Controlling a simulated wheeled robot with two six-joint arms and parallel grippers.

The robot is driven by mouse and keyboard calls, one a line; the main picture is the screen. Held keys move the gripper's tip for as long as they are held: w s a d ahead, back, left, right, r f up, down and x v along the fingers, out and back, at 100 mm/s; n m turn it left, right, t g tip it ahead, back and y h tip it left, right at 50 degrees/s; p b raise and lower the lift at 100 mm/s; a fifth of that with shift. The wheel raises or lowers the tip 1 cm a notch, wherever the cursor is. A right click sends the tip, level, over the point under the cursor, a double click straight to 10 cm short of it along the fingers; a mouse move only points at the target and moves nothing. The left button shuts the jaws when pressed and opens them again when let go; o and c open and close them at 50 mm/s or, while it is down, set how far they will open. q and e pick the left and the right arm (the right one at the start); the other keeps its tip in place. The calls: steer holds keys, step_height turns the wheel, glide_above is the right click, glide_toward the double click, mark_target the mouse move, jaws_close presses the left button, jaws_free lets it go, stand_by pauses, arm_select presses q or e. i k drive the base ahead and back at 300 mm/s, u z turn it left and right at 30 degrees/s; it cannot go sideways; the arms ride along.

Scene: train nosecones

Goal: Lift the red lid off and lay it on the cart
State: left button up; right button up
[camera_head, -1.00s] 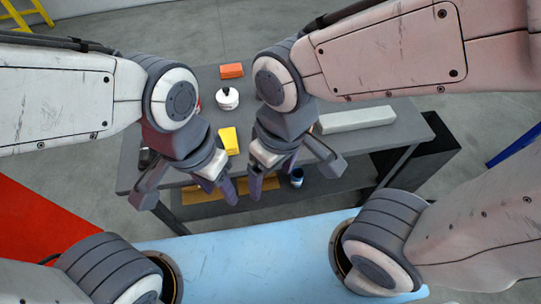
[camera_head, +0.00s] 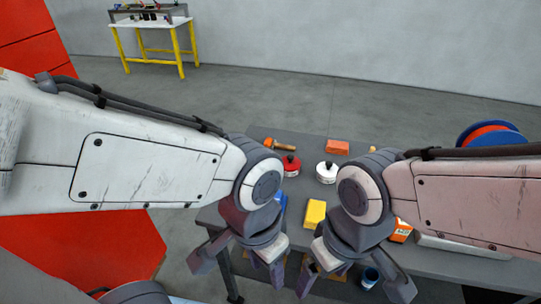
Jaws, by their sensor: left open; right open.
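A red lid (camera_head: 291,162) sits on a small round container on the grey table, just right of my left wrist. A similar white container with a black knob (camera_head: 326,172) stands to its right. My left gripper (camera_head: 236,270) is open and empty, in front of the table's near edge, nearer to me than the red lid. My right gripper (camera_head: 352,284) is open and empty, to the right of the left one. I cannot tell which thing is the cart.
The grey table (camera_head: 285,138) also holds an orange block (camera_head: 337,147), a yellow block (camera_head: 315,213) and an orange-handled tool (camera_head: 281,145). A blue can (camera_head: 370,277) is below. A yellow-legged bench (camera_head: 150,24) stands far back left. Open floor lies between.

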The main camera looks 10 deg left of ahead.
mark_target(292, 163)
steer(key=z, duration=0.05)
steer(key=i, duration=1.05)
steer(key=u, duration=0.2)
